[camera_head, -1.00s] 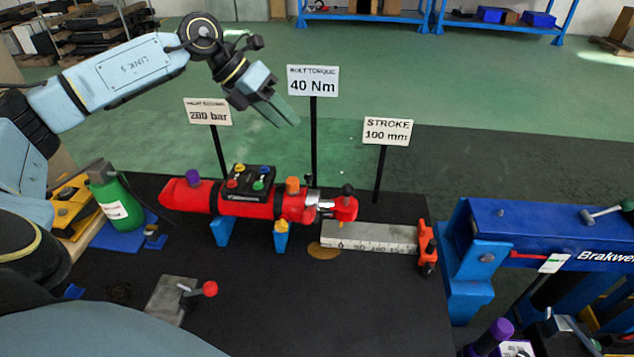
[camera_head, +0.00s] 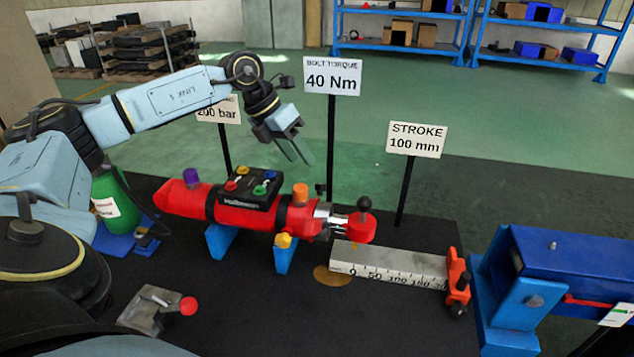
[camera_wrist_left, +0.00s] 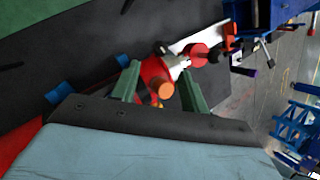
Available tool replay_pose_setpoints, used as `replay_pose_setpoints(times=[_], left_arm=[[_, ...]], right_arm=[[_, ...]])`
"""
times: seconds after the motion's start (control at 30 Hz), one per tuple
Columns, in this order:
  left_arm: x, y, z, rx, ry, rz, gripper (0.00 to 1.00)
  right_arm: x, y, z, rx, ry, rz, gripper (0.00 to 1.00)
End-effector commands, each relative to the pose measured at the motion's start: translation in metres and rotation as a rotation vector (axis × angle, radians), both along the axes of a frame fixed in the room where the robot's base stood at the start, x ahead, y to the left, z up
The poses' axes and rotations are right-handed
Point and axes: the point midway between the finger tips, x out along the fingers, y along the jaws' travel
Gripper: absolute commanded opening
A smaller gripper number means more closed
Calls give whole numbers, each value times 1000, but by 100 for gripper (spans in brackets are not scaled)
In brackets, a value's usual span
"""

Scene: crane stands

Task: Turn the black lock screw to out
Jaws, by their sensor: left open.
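A red cylinder (camera_head: 235,208) lies on blue supports on the black table. Its front has an orange cap (camera_head: 300,194), a silver collar and a red end piece with a black ball-topped knob (camera_head: 364,204). A small black-headed screw (camera_head: 320,189) stands near the collar; I cannot tell which is the lock screw. My left gripper (camera_head: 303,160) is open and empty, above and behind the front end. In the left wrist view, the orange cap (camera_wrist_left: 166,91) shows between the green fingers (camera_wrist_left: 161,70), with the red end piece beyond. My right gripper is out of view.
A scale block (camera_head: 390,265) with an orange stop (camera_head: 458,282) lies right of the cylinder. Upright signs (camera_head: 333,76) stand behind it, close to my left gripper. A blue machine (camera_head: 580,265) is at the right. A red-knobbed lever (camera_head: 188,306) is in front.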

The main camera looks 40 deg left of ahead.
Motion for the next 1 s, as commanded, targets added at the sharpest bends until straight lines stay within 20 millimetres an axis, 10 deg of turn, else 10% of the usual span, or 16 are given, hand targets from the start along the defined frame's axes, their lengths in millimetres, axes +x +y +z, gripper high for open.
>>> replay_pose_setpoints(times=[0.4, 0.83, 1.0], left_arm=[[26, -26, -66, -2, 0, 0, 45], [29, -30, -75, -1, 0, 0, 45], [29, -30, -75, -1, 0, 0, 24]], right_arm=[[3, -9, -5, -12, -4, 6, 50], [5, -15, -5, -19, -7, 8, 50], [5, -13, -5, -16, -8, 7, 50]])
